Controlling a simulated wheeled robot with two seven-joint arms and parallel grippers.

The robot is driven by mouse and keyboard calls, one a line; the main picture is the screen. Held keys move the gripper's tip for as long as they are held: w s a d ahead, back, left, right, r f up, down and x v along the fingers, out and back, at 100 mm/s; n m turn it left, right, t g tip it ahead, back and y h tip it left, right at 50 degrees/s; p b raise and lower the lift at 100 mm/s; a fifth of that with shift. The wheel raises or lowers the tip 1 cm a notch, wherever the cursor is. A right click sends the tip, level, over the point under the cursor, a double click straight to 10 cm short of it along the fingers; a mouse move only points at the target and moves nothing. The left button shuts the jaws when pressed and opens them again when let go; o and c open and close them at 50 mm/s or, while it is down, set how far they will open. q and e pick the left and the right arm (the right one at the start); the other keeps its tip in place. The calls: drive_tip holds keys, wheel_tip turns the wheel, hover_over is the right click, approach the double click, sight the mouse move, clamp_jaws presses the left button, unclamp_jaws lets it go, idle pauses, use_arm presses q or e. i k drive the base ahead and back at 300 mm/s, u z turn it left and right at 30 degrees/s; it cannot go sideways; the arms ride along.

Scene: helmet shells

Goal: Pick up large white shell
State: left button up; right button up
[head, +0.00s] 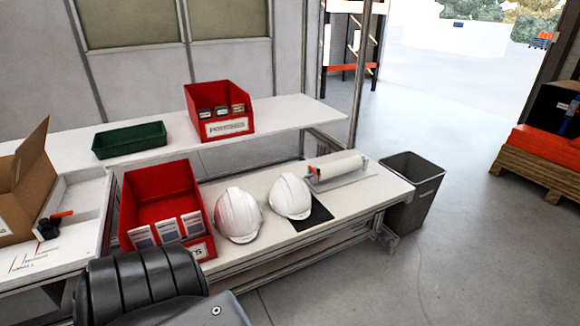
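Two white helmet shells sit dome up on the lower white bench. The left white shell (238,215) stands close beside the large red bin and looks slightly bigger, but it is also nearer to me. The right white shell (291,196) stands at the left part of a black mat (316,213). I cannot tell for certain which shell is the large one. Neither gripper shows in the head view, and nothing is seen touching either shell.
A large red bin (156,210) with cards stands left of the shells. A roll on a holder (335,168) lies to their right. The upper shelf (285,112) holds a small red bin (219,108) and a green tray (130,140). A grey waste bin (411,190) stands past the bench end.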

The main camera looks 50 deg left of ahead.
sight(237, 218)
drive_tip(key=i, duration=1.65)
drive_tip(key=u, duration=0.9)
drive_tip(key=i, duration=0.9)
drive_tip(key=u, duration=1.45)
drive_tip(key=i, duration=0.45)
drive_tip(key=u, duration=0.3)
